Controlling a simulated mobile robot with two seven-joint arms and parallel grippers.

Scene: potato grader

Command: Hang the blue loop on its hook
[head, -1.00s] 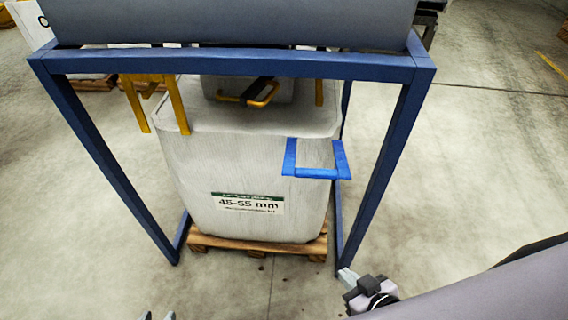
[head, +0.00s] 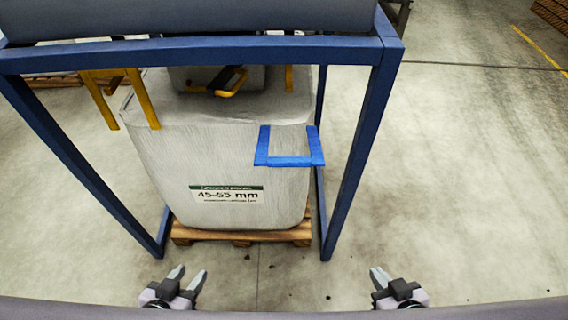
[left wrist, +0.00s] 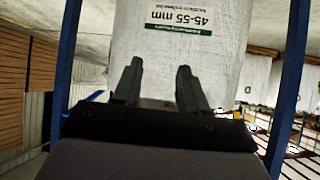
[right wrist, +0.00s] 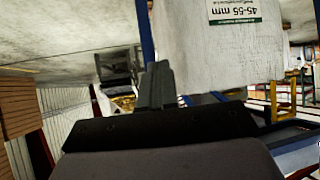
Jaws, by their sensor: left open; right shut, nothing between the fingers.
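The blue loop (head: 290,161) sticks out from the front right upper part of a white bulk bag (head: 222,165) labelled 45-55 mm. Yellow loops (head: 142,97) show at the bag's upper left, and another yellow strap (head: 289,78) is at the back right. I cannot make out the blue loop's hook. My left gripper (head: 187,276) is open and empty, low in front of the bag; its spread fingers also show in the left wrist view (left wrist: 157,85). My right gripper (head: 378,273) is shut and empty, low and right of the frame's right post.
A blue frame (head: 200,53) surrounds the bag, with a crossbar above its front and posts at both sides. A grey cylinder (head: 190,17) lies above the crossbar. The bag stands on a wooden pallet (head: 240,237). The floor to the right is clear.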

